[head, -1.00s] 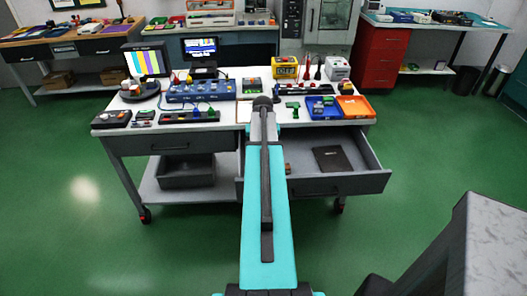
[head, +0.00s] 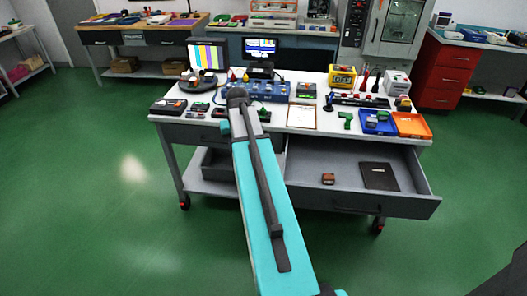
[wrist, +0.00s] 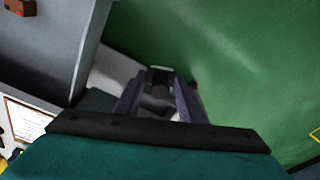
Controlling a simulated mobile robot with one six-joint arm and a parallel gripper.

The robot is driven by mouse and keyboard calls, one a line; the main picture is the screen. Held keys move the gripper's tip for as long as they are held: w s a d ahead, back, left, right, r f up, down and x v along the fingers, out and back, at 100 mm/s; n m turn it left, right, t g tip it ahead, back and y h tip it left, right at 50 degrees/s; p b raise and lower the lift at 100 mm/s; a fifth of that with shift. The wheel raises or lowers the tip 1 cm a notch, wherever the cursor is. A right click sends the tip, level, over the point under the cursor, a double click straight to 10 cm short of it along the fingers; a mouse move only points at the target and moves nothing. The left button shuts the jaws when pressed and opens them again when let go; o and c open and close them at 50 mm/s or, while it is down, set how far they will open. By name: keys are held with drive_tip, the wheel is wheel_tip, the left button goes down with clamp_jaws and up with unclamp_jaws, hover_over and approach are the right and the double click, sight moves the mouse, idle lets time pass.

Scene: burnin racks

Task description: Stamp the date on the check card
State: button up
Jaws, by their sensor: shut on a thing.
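A card on a brown-edged board (head: 303,116) lies flat on the workbench, left of a green tool; I take it as the check card. It also shows at the left edge of the wrist view (wrist: 27,118). My gripper (wrist: 160,92) is shut on a small dark thing (wrist: 159,76), with green floor and a grey surface beyond it. I cannot tell whether this is the date stamp. In the head view my arm hides the gripper, and its visible end is left of the card.
The workbench drawer (head: 300,180) is open, holding a small brown block (head: 328,178) and a dark flat book (head: 380,176). A blue tray (head: 377,123) and an orange tray (head: 411,125) stand at the bench's right. Green floor is clear in front.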

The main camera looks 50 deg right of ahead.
drive_tip(key=w+a+r+n, duration=0.1)
drive_tip(key=a+r+n, duration=0.1)
drive_tip(key=a, duration=1)
drive_tip(key=w+a+r+n, duration=0.2)
drive_tip(key=a+r, duration=0.2)
drive_tip(key=a, duration=0.8)
drive_tip(key=w+a+r+n, duration=0.2)
drive_tip(key=a+r, duration=0.1)
drive_tip(key=a, duration=1)
drive_tip(key=shift+r+y, duration=0.25)
drive_tip(key=shift+y, duration=0.15)
drive_tip(key=shift+w, duration=0.15)
